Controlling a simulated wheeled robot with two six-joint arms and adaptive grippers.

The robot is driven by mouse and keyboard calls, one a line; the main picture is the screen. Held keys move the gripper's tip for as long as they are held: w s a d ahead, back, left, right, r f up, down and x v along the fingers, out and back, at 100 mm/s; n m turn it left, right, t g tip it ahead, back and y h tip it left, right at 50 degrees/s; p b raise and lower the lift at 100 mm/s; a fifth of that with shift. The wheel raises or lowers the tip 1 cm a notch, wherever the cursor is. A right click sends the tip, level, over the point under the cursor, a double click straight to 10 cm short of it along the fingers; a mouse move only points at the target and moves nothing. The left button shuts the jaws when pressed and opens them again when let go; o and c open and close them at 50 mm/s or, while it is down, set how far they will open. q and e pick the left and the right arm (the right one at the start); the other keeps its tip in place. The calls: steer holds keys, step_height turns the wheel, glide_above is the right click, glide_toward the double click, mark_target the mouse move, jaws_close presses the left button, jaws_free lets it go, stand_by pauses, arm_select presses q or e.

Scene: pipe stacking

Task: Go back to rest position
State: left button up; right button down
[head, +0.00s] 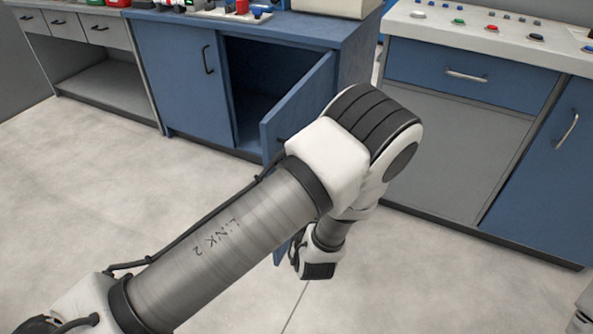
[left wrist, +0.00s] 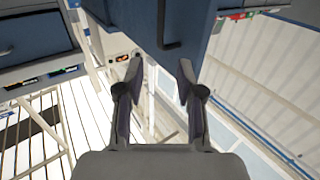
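My left arm reaches across the head view from the lower left and bends down at its elbow. Its gripper is hidden there behind the arm. In the left wrist view my left gripper (left wrist: 160,82) is open, with its two fingers apart and nothing between them. A blue door panel with a dark handle (left wrist: 168,30) shows beyond the fingertips; I cannot tell whether they touch it. My right gripper is in neither view.
A blue cabinet (head: 182,77) stands behind the arm, its right door (head: 300,105) swung open towards me. A white-topped counter with a blue drawer (head: 465,75) and several colored buttons is at the right. The grey floor (head: 110,200) is clear at left.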

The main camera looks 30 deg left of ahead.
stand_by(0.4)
arm_select(q)
steer(key=s+a+f+m+g+h, duration=0.1)
steer(key=s+a+f+g+h, duration=0.15)
steer(key=s+f, duration=0.5)
steer(key=s+a+f+m+g+h, duration=0.15)
steer(key=s+a+f+g, duration=0.3)
steer(key=f, duration=0.55)
steer(key=s+d+f+m+g+h, duration=0.2)
steer(key=s+d+f+g+h, duration=0.15)
steer(key=s, duration=0.45)
steer(key=s+d+f+m+g+h, duration=0.25)
steer(key=s+d, duration=0.25)
steer(key=s, duration=0.3)
step_height(320, 180, up, 23)
steer(key=s+g+p, duration=0.1)
steer(key=p, duration=2.1)
steer(key=shift+s+d+h, duration=0.3)
steer(key=shift+s+h, duration=0.05)
steer(key=shift+h, duration=0.05)
